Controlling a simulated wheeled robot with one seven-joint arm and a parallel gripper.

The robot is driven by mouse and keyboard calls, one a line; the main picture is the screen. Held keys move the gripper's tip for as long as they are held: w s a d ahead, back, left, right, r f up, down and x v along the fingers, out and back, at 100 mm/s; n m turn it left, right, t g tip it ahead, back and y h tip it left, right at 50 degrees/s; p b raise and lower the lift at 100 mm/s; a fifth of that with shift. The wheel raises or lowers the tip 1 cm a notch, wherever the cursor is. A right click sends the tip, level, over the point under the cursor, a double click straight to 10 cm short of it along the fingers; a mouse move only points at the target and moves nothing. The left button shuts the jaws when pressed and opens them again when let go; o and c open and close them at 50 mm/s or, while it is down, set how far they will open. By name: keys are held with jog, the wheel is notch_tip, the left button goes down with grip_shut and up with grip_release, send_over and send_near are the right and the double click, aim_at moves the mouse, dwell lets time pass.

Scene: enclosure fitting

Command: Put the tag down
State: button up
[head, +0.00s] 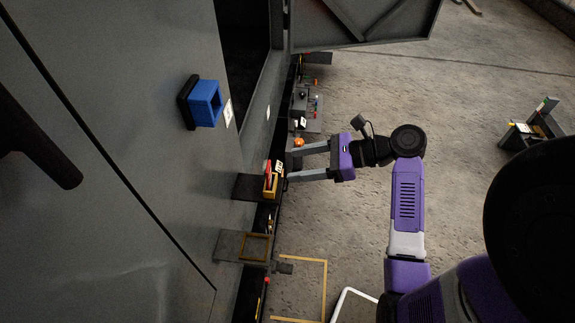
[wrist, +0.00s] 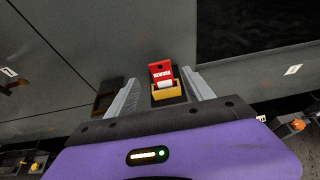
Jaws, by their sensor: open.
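A red tag (wrist: 160,71) with a white label stands in a small yellow open-topped holder (wrist: 167,94) in the wrist view. In the head view the tag (head: 268,169) and the holder (head: 271,187) show on a dark shelf (head: 247,187) fixed to the grey cabinet. My gripper (head: 289,165) is open, its two fingers pointing at the cabinet just right of the tag. In the wrist view the tag shows between the spread fingers, with visible gaps on both sides. The lower part of the tag is hidden inside the holder.
A blue square box (head: 205,103) sticks out from the cabinet face. A second shelf carries a yellow-brown frame (head: 254,247). Another ledge holds small parts and an orange item (head: 298,142). An open grey door (head: 365,22) stands beyond.

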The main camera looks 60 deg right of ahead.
jog(key=s+a+f+n+g+h, duration=0.3)
jog(key=s+a+f+n+h, duration=0.15)
jog(key=a+f+n, duration=0.65)
jog(key=s+a+r+n+t, duration=0.2)
jog(key=s+a+r+n, duration=0.3)
jog(key=n, duration=0.5)
jog(key=s+a+r+n+t, duration=0.3)
jog(key=s+a+r+n, duration=0.2)
jog(key=a+r+n, duration=0.3)
jog(key=r+n, duration=0.1)
jog(key=n, duration=0.2)
jog(key=shift+s+a+r, duration=0.15)
jog(key=shift+s+r, duration=0.1)
